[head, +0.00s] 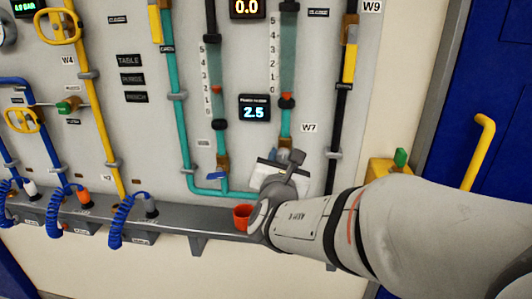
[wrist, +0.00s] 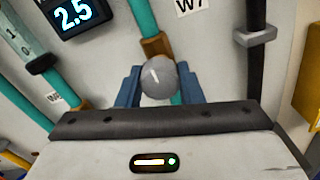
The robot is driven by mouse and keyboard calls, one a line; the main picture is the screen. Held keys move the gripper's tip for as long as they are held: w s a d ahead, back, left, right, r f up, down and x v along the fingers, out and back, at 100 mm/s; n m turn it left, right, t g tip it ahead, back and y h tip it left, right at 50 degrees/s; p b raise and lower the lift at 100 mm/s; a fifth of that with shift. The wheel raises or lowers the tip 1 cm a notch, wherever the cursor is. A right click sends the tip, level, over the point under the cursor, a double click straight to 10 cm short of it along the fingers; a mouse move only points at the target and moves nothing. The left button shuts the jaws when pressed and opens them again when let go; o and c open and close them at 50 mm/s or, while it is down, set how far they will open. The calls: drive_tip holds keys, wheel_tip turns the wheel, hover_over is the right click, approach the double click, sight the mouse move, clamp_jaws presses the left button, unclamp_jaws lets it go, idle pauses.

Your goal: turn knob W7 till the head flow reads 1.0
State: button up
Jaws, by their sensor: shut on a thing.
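Knob W7 (wrist: 157,78) is a round grey knob with a pale mark on its face, on a teal pipe below a brass-coloured fitting. The W7 label (head: 310,127) is at its upper right; it also shows in the wrist view (wrist: 190,5). My gripper (wrist: 158,88) has its blue fingers on either side of the knob, shut on it. In the head view my gripper (head: 280,170) hides most of the knob. The display beside that pipe (head: 255,108) reads 2.5, also in the wrist view (wrist: 77,15); its small caption is too blurred to read.
Another display (head: 247,8) at the top reads 0.0. A black pipe (head: 339,115) stands to the right. A blue door with a yellow handle (head: 478,150) is farther right.

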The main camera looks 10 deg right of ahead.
drive_tip(key=m+b, duration=0.1)
drive_tip(key=b, duration=0.1)
drive_tip(key=m+b, duration=0.1)
drive_tip(key=b, duration=0.2)
drive_tip(key=shift+f, duration=0.35)
drive_tip(key=m+b, duration=0.2)
drive_tip(key=b, duration=0.1)
drive_tip(key=shift+b, duration=0.3)
drive_tip(key=m+b, duration=0.2)
drive_tip(key=b, duration=0.1)
drive_tip(key=shift+r, duration=0.3)
drive_tip(key=o, duration=1)
drive_tip(key=shift+c, duration=0.2)
drive_tip(key=shift+a, duration=0.1)
